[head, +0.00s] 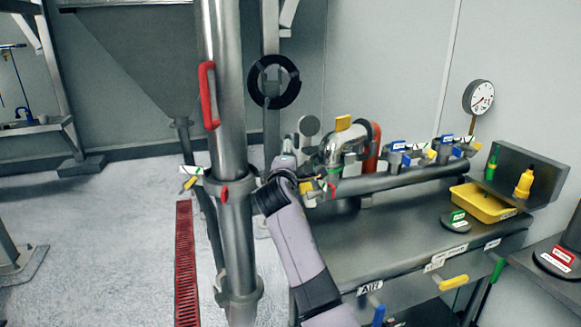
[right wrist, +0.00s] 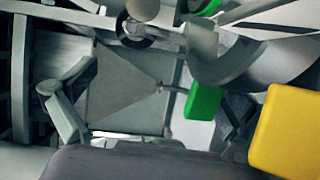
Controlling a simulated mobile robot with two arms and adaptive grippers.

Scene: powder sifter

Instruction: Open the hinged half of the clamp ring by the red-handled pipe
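The upright steel pipe (head: 226,120) with a red handle (head: 208,95) stands left of centre in the head view. A clamp ring (head: 237,186) surrounds it lower down, with a red knob (head: 224,194) in front and a yellow lever (head: 190,183) at its left. I cannot tell which half is hinged; the ring looks closed. My right gripper (head: 284,162) is right of the ring, apart from it and partly hidden by its own wrist. In the right wrist view its fingers (right wrist: 150,110) look spread with nothing between them. My left gripper is not in view.
Bent piping (head: 335,150) with valves runs along the bench right of my right arm. A yellow tray (head: 484,203) and pressure gauge (head: 478,97) are farther right. A green block (right wrist: 203,101) and yellow block (right wrist: 286,132) are close in the right wrist view.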

